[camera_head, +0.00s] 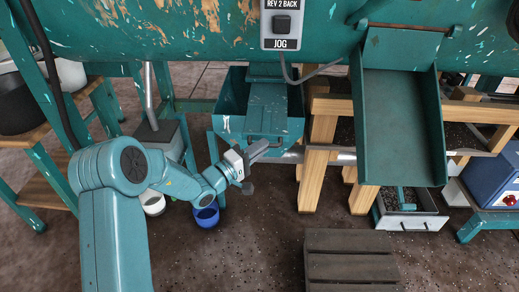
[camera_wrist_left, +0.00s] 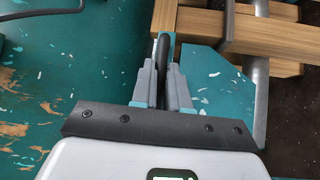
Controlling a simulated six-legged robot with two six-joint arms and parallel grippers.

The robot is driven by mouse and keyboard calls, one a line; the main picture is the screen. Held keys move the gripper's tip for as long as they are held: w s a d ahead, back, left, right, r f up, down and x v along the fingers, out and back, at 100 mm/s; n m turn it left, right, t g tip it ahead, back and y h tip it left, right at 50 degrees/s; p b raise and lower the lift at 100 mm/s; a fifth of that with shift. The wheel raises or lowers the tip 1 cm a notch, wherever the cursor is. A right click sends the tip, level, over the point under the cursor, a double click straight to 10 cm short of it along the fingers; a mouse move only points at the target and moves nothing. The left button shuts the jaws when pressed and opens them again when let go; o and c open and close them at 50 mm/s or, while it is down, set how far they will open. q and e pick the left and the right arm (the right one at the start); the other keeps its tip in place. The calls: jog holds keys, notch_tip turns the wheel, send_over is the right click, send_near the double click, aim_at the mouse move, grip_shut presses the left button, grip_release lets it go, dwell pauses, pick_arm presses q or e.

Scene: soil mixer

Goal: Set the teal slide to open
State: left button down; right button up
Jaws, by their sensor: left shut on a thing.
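The teal slide (camera_head: 268,108) is a flat plate over the teal box under the big drum. A small dark handle shows at its front edge. My left gripper (camera_head: 262,149) is at that front edge, reaching in from the lower left. In the left wrist view its two grey fingers (camera_wrist_left: 162,84) are shut on the dark handle bar (camera_wrist_left: 163,52), which stands between them. The fingers hide part of the handle. My right gripper is not in view.
A teal chute (camera_head: 402,125) hangs to the right, beside wooden beams (camera_head: 316,180). The jog box (camera_head: 283,25) hangs above with its cable. A blue bucket (camera_head: 206,215) stands below my left wrist. A dark slatted platform (camera_head: 350,262) lies on the floor in front.

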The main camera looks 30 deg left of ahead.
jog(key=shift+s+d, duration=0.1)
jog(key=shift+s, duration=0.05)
pick_arm(q)
jog(key=c, duration=1.1)
grip_release()
jog(key=p+v, duration=0.3)
jog(key=v, duration=1.3)
jog(key=shift+s+f, duration=0.1)
jog(key=shift+s, duration=0.05)
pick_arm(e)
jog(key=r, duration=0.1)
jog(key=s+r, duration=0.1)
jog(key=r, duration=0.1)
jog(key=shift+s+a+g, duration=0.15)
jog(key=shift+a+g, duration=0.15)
